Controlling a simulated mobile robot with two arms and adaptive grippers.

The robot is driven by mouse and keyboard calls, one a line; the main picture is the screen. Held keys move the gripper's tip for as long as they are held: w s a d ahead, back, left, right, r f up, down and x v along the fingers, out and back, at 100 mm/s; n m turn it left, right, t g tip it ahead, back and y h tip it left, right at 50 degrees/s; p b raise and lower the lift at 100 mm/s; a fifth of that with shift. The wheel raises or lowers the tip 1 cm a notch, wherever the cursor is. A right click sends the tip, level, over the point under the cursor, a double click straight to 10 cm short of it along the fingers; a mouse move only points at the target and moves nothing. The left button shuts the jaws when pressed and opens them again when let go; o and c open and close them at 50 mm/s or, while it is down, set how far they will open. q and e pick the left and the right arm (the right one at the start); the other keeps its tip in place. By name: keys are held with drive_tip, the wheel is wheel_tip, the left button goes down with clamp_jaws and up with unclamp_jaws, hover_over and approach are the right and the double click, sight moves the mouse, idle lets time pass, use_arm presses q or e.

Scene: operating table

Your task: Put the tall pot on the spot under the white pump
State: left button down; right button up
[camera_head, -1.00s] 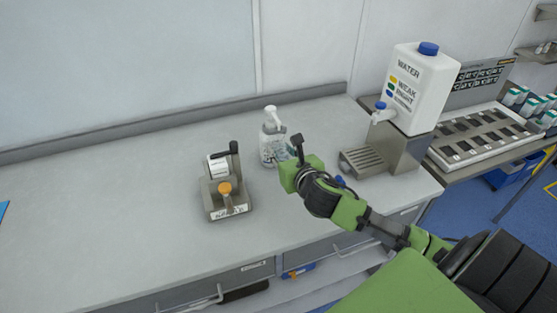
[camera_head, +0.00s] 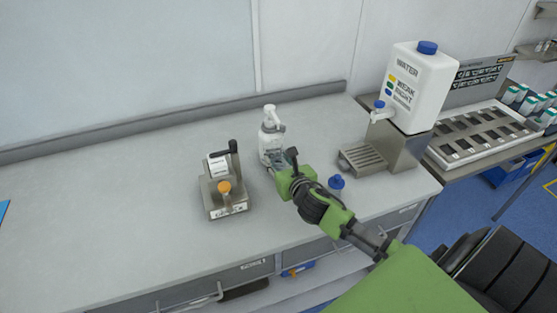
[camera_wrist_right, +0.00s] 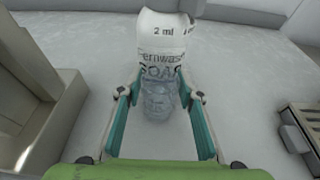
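A white bottle with a white pump (camera_head: 270,116) stands upright on the worktop; its printed body (camera_wrist_right: 165,40) fills the top of the right wrist view. A clear, bluish pot-like shape (camera_wrist_right: 158,100) shows just below the print, at the bottle's foot; I cannot tell if it touches the bottle. My right gripper (camera_head: 277,163) is low at the front of the bottle. In the right wrist view its teal fingers (camera_wrist_right: 160,105) are spread either side of the clear shape, with gaps on both sides. The spot under the pump is hidden. My left gripper is not in view.
A metal stand with an orange-topped item (camera_head: 225,187) is left of my right gripper. A white water container (camera_head: 420,85) on a metal stand with a grated tray (camera_head: 362,159) is further right. The left worktop is clear.

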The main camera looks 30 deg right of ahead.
drive_tip(key=shift+o, duration=0.6)
drive_tip(key=shift+r, duration=0.2)
drive_tip(key=shift+s+a, duration=0.1)
drive_tip(key=shift+s, duration=0.3)
drive_tip(key=b+v, duration=0.1)
drive_tip(key=v, duration=1)
drive_tip(key=shift+s, duration=0.1)
